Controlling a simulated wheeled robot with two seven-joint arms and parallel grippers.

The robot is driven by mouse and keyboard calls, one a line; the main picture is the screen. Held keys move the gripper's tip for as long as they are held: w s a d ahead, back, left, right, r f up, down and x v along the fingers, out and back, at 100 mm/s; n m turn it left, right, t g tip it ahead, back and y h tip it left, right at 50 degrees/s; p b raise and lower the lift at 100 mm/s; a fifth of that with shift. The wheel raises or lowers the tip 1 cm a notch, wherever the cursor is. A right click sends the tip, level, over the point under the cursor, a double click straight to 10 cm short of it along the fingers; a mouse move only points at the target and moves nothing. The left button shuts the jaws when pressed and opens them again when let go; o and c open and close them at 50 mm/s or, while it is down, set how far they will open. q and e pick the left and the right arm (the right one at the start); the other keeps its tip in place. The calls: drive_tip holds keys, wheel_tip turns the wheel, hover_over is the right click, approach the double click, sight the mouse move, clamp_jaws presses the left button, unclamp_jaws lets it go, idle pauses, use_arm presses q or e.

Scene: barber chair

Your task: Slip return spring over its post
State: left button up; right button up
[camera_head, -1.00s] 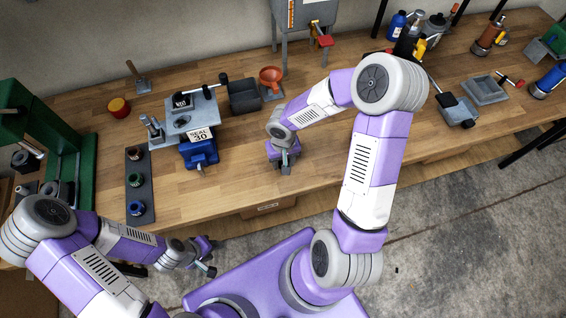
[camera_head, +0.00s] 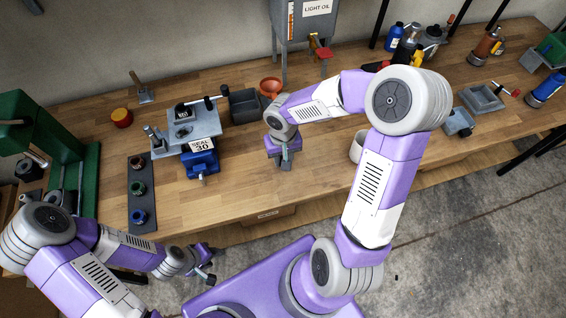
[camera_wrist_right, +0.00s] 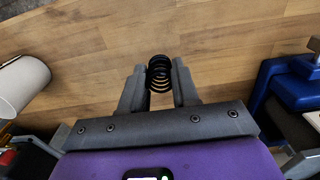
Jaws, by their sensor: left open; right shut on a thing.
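A black coil spring (camera_wrist_right: 158,72) sits between the fingertips of my right gripper (camera_wrist_right: 159,80) in the right wrist view. In the head view my right gripper (camera_head: 284,160) hangs above the wooden bench, right of the blue vise (camera_head: 200,161). The spring cannot be made out there. A grey fixture (camera_head: 206,124) with a lever and a "SEAL 30" label stands at the vise. Short grey upright pieces (camera_head: 154,139) show at its left; I cannot tell which part is the spring's post. My left gripper (camera_head: 207,263) is open and empty in front of the bench edge.
A dark bin (camera_head: 244,106) and an orange funnel (camera_head: 271,86) stand behind my right gripper. A dark strip with coloured cups (camera_head: 143,178) lies left of the vise. A white cup (camera_head: 357,149) is right of the gripper. Bare bench (camera_head: 245,190) lies between vise and gripper.

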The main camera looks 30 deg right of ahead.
wheel_tip(320, 180, up, 10)
drive_tip(key=p, duration=0.6)
drive_tip(key=shift+f, duration=0.15)
